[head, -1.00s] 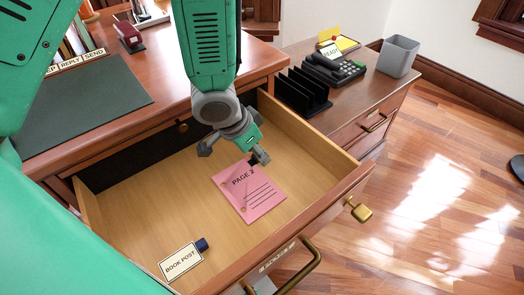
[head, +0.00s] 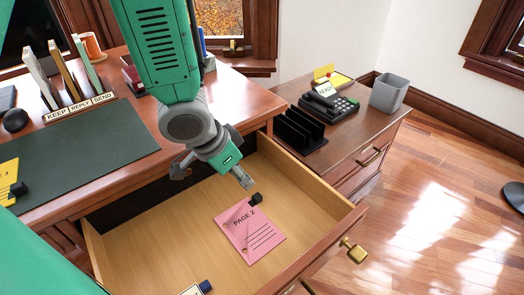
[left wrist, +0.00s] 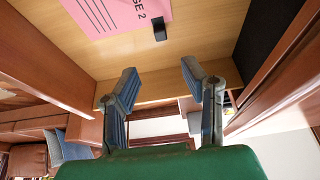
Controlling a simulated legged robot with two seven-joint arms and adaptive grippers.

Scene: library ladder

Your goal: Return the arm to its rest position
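The open drawer (head: 298,163) has a bare wooden floor. A pink "PAGE 2" card (head: 249,236) lies in it, with a small black block (head: 256,199) at its upper edge. My left gripper (head: 212,177) is above the drawer, up and left of the card, with its fingers spread. In the left wrist view the left gripper (left wrist: 160,73) is open with nothing between its fingers. The card (left wrist: 105,14) and black block (left wrist: 159,29) show beyond the fingertips there, apart from them. My right gripper is not in view.
The desk holds a dark green mat (head: 85,150), a labelled letter sorter (head: 78,106) and a yellow card (head: 9,180). A side cabinet carries a black rack (head: 300,128), a phone (head: 328,100) and a grey bin (head: 388,92). Open floor lies at right.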

